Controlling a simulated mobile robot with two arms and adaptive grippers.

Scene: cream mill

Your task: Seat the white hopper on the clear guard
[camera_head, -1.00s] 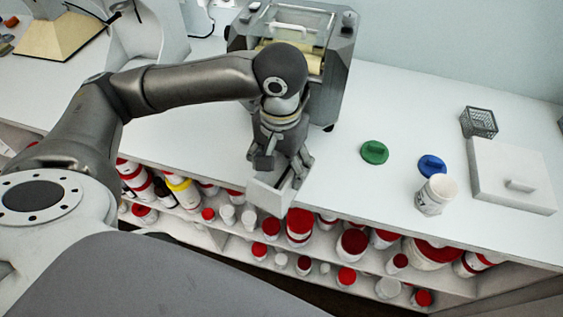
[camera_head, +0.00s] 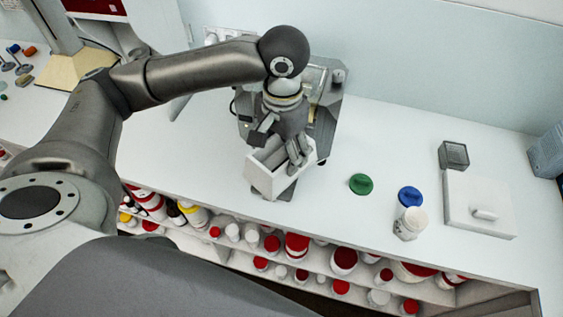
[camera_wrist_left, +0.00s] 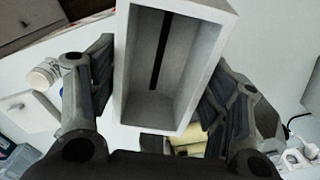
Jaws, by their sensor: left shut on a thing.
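The white hopper (camera_head: 268,178) is an open box with a dark slot in its floor, seen from above in the left wrist view (camera_wrist_left: 183,118). My left gripper (camera_head: 279,150) is shut on it, with one finger on each side. It holds the hopper in front of the mill (camera_head: 326,108), over the counter's front part. In the head view my arm and gripper cover much of the mill. The clear guard (camera_head: 317,72) shows only in part on the mill's top, behind my wrist. My right gripper is not in view.
A green lid (camera_head: 361,184), a blue lid (camera_head: 410,196), a white jar (camera_head: 410,223), a dark mesh basket (camera_head: 453,154) and a white lidded box (camera_head: 480,204) stand to the right. Shelves of jars are below the counter's front edge. The counter between mill and green lid is clear.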

